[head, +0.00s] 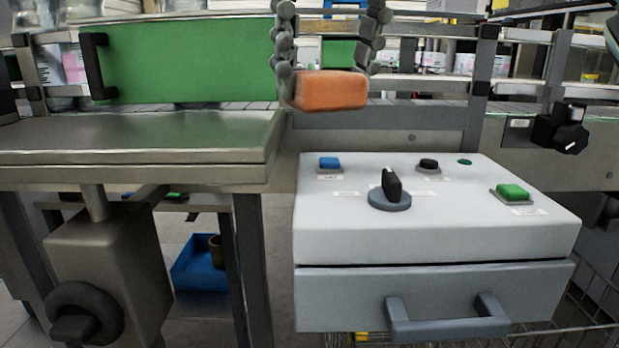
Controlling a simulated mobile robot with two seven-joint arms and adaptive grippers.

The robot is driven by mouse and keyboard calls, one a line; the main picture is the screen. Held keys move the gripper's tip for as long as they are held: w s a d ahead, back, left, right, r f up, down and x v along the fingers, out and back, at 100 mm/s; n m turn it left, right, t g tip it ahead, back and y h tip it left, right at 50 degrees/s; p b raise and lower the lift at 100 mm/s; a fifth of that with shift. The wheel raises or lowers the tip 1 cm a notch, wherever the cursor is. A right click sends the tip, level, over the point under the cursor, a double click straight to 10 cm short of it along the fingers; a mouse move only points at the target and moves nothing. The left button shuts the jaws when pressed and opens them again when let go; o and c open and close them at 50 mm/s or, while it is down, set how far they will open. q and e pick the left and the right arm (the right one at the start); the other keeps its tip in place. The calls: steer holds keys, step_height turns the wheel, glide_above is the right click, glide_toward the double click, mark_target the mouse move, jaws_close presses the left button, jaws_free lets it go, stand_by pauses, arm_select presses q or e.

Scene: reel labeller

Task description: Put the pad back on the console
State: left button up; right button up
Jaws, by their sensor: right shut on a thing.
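The orange pad (331,93) is a rounded block held up in the air at the top middle of the head view. My right gripper (327,74) comes down from the top edge with one finger on each side of the pad, shut on it. The console (440,229) is a light grey box at the lower right. Its top carries a blue button, a black dial, a small black knob, a green button and a small dark green spot. The pad appears above the console's far left corner, apart from it. My left gripper is out of view.
A metal table (130,146) stands left of the console, with a green panel (190,62) behind it. A drawer with a grey handle (448,323) is under the console top. A black knob (562,130) sticks out at the right. A blue bin (195,276) is below.

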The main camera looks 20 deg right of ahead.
steer(key=f, duration=0.5)
steer(key=shift+s+d+f+b, duration=0.2)
steer(key=shift+s+f+b, duration=0.05)
steer(key=shift+b, duration=0.15)
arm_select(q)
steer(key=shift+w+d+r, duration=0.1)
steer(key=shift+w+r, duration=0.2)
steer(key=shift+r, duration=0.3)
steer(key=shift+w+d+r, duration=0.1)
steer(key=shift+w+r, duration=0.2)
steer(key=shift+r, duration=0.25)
arm_select(e)
steer(key=shift+s+x, duration=0.25)
steer(key=shift+x, duration=0.85)
steer(key=shift+s+x, duration=0.25)
steer(key=shift+x, duration=0.85)
steer(key=shift+f, duration=0.3)
steer(key=o, duration=0.6)
steer(key=shift+o, duration=0.7)
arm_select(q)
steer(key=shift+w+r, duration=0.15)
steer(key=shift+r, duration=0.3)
